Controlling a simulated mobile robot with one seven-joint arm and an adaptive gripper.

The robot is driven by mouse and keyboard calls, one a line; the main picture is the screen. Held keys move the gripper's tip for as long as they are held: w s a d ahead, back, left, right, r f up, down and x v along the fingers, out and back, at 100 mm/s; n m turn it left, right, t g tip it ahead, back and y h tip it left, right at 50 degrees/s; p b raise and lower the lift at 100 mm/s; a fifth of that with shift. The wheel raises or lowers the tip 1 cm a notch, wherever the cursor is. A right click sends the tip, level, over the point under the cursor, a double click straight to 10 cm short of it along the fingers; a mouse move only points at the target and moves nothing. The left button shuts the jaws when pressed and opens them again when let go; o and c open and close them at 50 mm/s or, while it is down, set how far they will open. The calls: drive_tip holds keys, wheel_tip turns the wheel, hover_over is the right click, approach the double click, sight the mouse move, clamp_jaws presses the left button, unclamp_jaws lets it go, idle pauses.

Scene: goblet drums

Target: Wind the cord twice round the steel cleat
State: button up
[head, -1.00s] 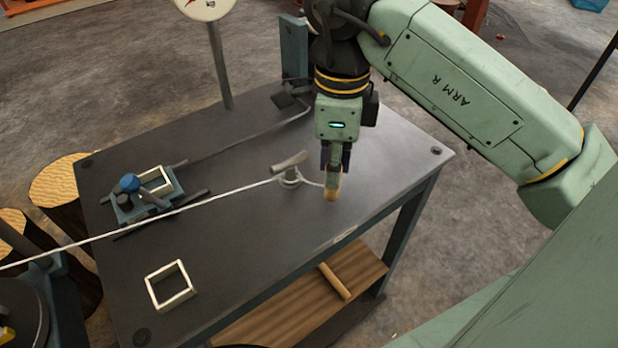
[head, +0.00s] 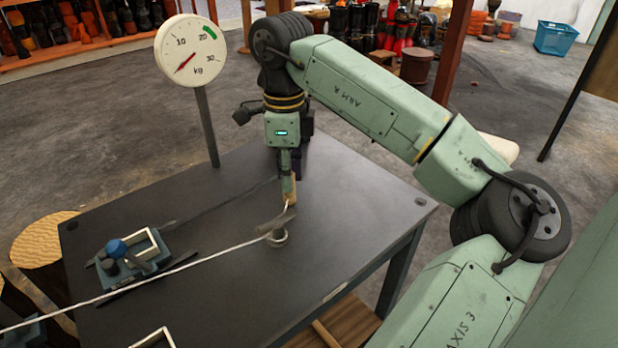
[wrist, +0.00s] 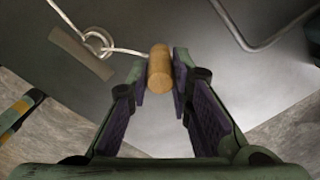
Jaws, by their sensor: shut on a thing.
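The steel cleat (head: 277,236) stands on the dark table top, with a short grey crossbar on a round post. The white cord (head: 190,260) runs taut from the lower left to the cleat. In the wrist view the cord (wrist: 128,50) curves at the cleat's post beside the crossbar (wrist: 80,53), then reaches a wooden toggle (wrist: 159,68). I cannot count its turns. My gripper (head: 287,172) is shut on the toggle, which also shows in the head view (head: 289,188). It holds the toggle just behind the cleat, above the table.
A pale square frame (head: 155,340) is partly cut off at the bottom. A dial scale (head: 188,50) marked in kg stands behind the table. The table's right side is clear.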

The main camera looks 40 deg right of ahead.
drive_tip(key=w+a, duration=0.1)
drive_tip(key=a, duration=0.1)
drive_tip(key=w+a, duration=0.1)
drive_tip(key=a, duration=0.1)
drive_tip(key=w+a, duration=0.1)
drive_tip(key=a, duration=0.1)
drive_tip(key=shift+f+b, duration=0.1)
drive_tip(key=shift+b, duration=0.2)
drive_tip(key=a, duration=0.4)
drive_tip(key=shift+s+b, duration=0.3)
drive_tip(key=shift+b, duration=0.1)
drive_tip(key=s+a+b, duration=0.1)
drive_tip(key=s+a, duration=0.1)
drive_tip(key=a, duration=0.1)
drive_tip(key=shift+s, duration=0.3)
drive_tip(key=s, duration=0.2)
drive_tip(key=s+b, duration=0.1)
drive_tip(key=s, duration=0.2)
drive_tip(key=s+a, duration=0.1)
drive_tip(key=s, duration=0.1)
drive_tip(key=shift+s+a+b, duration=0.1)
drive_tip(key=shift+s+b, duration=0.2)
wheel_tip(320, 180, up, 6)
drive_tip(key=s+a+p, duration=0.1)
drive_tip(key=p, duration=0.3)
drive_tip(key=shift+s+a, duration=0.15)
drive_tip(key=shift+a, duration=0.05)
